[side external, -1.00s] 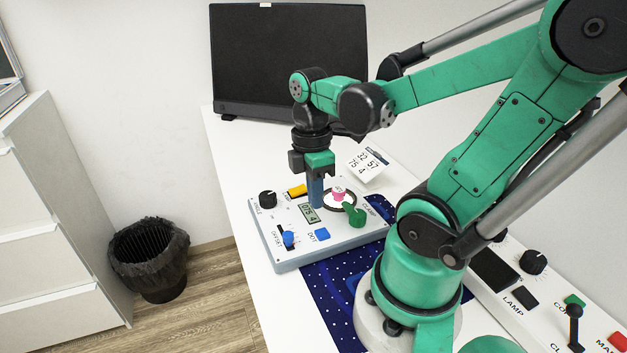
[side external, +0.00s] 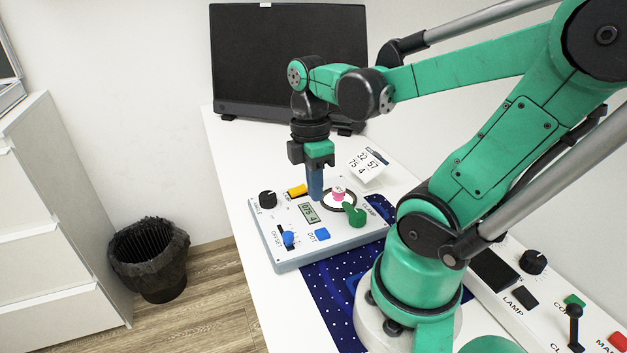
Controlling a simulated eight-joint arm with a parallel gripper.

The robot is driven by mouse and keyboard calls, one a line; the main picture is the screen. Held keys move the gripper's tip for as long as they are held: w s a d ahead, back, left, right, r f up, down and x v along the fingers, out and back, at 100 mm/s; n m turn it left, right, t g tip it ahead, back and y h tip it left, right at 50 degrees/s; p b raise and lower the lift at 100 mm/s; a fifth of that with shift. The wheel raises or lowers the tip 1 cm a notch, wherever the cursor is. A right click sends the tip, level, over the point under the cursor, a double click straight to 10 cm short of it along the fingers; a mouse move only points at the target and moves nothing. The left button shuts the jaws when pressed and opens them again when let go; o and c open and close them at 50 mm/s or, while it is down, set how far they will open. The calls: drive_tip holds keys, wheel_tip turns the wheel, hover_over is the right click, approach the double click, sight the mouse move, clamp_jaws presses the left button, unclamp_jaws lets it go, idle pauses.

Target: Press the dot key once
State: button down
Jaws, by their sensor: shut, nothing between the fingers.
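The dot key is the blue square key (side external: 321,234) near the front edge of the pale instrument box (side external: 330,253); its small label beside it is hard to read. My gripper (side external: 315,198) is shut and empty, with its blue fingers pointing down. It is over the back half of the box, near the small display (side external: 308,213) and behind the blue key in the picture. The fingertips look close to the panel; I cannot tell the exact gap. The key is fully in view.
The box also carries a black knob (side external: 267,199), a yellow key (side external: 297,190), a blue slider knob (side external: 288,238), a pink piece (side external: 338,194) and a green clamp lever (side external: 353,214). A number card (side external: 369,164) and a monitor (side external: 289,55) stand behind. Another control panel (side external: 527,298) is at right.

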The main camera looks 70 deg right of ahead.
drive_tip(key=shift+r, duration=1.2)
idle(3.2)
drive_tip(key=w+a+m+t, duration=0.8)
drive_tip(key=m, duration=0.1)
drive_tip(key=shift+w+a+r, duration=0.2)
drive_tip(key=shift+w+a, duration=0.1)
